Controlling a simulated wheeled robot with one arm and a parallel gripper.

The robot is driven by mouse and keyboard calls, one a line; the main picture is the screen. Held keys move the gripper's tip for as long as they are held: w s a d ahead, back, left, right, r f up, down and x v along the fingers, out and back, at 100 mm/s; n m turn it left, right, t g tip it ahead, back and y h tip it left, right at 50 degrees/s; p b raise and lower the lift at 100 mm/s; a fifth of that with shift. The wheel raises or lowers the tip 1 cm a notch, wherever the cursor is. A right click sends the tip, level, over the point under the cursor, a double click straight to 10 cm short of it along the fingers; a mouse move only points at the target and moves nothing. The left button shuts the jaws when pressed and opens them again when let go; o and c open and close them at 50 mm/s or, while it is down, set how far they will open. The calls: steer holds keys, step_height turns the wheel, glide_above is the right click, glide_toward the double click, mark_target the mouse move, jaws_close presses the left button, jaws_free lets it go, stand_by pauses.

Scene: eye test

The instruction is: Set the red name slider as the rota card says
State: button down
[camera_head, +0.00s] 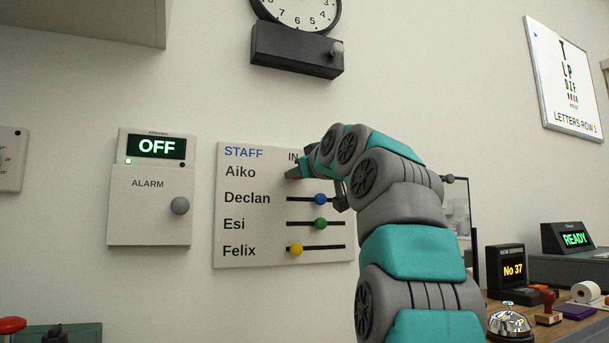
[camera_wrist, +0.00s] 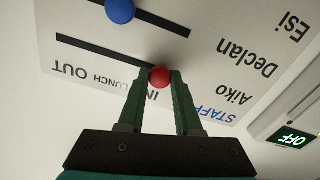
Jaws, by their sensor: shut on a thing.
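The white STAFF board (camera_head: 230,205) hangs on the wall with rows for Aiko, Declan, Esi and Felix. The red slider knob (camera_wrist: 160,76) is in Aiko's row, at the IN end of its slot. In the wrist view the labels IN, LUNCH and OUT run along that slot. My gripper (camera_wrist: 160,88) is shut on the red knob, one finger on each side. In the head view my arm hides most of Aiko's slot and nearly all of the red knob. I see no rota card in either view.
Below, the blue knob (camera_head: 320,199) and green knob (camera_head: 320,223) sit mid-slot; the yellow knob (camera_head: 296,249) sits near the left end. An alarm box (camera_head: 150,215) reading OFF is left of the board. A clock box (camera_head: 295,52) is above. A desk with a bell (camera_head: 509,321) is right.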

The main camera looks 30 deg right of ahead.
steer(key=c, duration=0.6)
jaws_free()
steer(key=shift+a, duration=0.25)
steer(key=shift+s, duration=0.1)
steer(key=s, duration=0.4)
steer(key=s+b, duration=0.1)
steer(key=s, duration=0.2)
steer(key=shift+s+a+b, duration=0.2)
steer(key=shift+s+b, duration=0.1)
steer(key=shift+s, duration=0.05)
